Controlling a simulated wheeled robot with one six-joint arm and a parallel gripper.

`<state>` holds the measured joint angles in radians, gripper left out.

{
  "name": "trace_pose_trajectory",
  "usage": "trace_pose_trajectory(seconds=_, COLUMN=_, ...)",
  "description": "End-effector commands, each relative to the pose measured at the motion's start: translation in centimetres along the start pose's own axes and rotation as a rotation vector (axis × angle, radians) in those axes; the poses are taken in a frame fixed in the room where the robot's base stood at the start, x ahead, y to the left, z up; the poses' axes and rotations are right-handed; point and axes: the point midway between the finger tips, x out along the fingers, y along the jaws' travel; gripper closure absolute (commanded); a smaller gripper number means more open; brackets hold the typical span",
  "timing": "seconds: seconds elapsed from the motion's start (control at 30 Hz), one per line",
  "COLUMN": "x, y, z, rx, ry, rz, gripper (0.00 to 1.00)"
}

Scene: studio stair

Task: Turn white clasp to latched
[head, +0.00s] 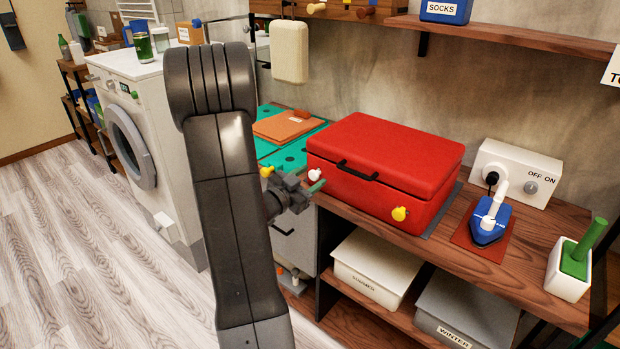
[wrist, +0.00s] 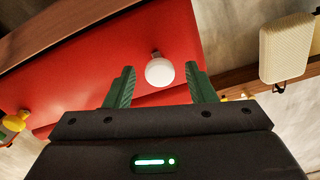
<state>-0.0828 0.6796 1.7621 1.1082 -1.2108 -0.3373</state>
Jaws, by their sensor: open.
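The red case (head: 385,165) stands shut on the wooden bench, with a black handle on its front. The white clasp (head: 314,175) is a small round knob at the left end of the case front. A yellow clasp (head: 400,214) sits toward the right end. My gripper (head: 315,187) is close in front of the white clasp. In the wrist view the white clasp (wrist: 159,71) lies between the two green fingertips of my gripper (wrist: 160,72), with a gap on each side. The fingers are open and hold nothing. I cannot tell how the clasp is turned.
A blue iron (head: 488,222) stands on a reddish mat right of the case, by a white switch box (head: 515,170). An orange flat case (head: 288,127) lies on a green surface to the left. White and grey bins are below the bench. A beige block (head: 290,52) hangs above.

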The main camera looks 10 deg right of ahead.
Motion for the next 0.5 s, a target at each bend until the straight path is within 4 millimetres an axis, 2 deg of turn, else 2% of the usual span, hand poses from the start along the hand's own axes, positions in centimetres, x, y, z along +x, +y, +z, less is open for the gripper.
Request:
trace_pose_trajectory(seconds=0.17, x=-2.8, y=-0.1, z=0.1, rx=-0.001, ry=-0.002, rz=-0.005, gripper=0.5)
trace_pose_trajectory(seconds=0.5, x=-9.8, y=-0.1, z=0.0, rx=0.0, ry=-0.001, rz=-0.005, gripper=0.5)
